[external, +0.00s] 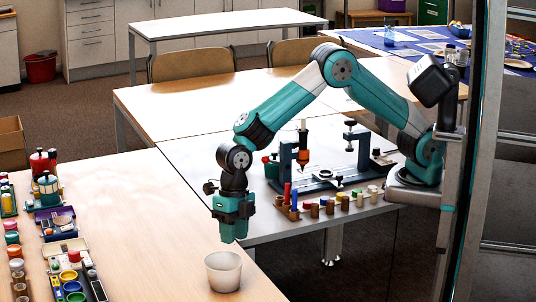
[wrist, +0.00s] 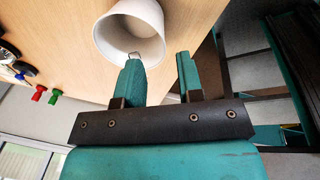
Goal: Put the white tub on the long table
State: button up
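The white tub (external: 223,271) stands upright near the right edge of a wooden-topped table (external: 140,215) at the front left. My gripper (external: 235,241) points down just above the tub's rim, slightly to its right. In the wrist view the tub (wrist: 128,32) looks empty. My gripper's two teal fingers (wrist: 160,57) are apart with nothing held between them; the left finger overlaps the tub's opening and the right one is outside its rim. Several tables are in view, and I cannot tell which is the long table.
Paint pots and coloured containers (external: 68,275) line the left of the wooden table. A grey table (external: 275,222) beside my arm holds a dark fixture (external: 325,183) and several small pegs. A white table (external: 225,22) stands at the back. The wooden table's middle is clear.

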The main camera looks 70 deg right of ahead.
jog(key=shift+d+r, duration=0.2)
jog(key=shift+r, duration=0.7)
jog(key=shift+d+r, duration=0.15)
jog(key=shift+r, duration=0.7)
jog(key=s+d+r+m+y, duration=0.1)
jog(key=s+d+r+m, duration=0.35)
jog(key=d+m, duration=0.2)
jog(key=s+d+r+m, duration=0.3)
jog(key=d+r+m, duration=0.3)
jog(key=d, duration=0.1)
jog(key=s+d+r+m+y, duration=0.1)
jog(key=s+d+m, duration=0.7)
jog(key=s+m, duration=0.4)
jog(key=shift+s+d+r, duration=0.2)
jog(key=shift+s+d, duration=0.15)
jog(key=shift+s, duration=0.45)
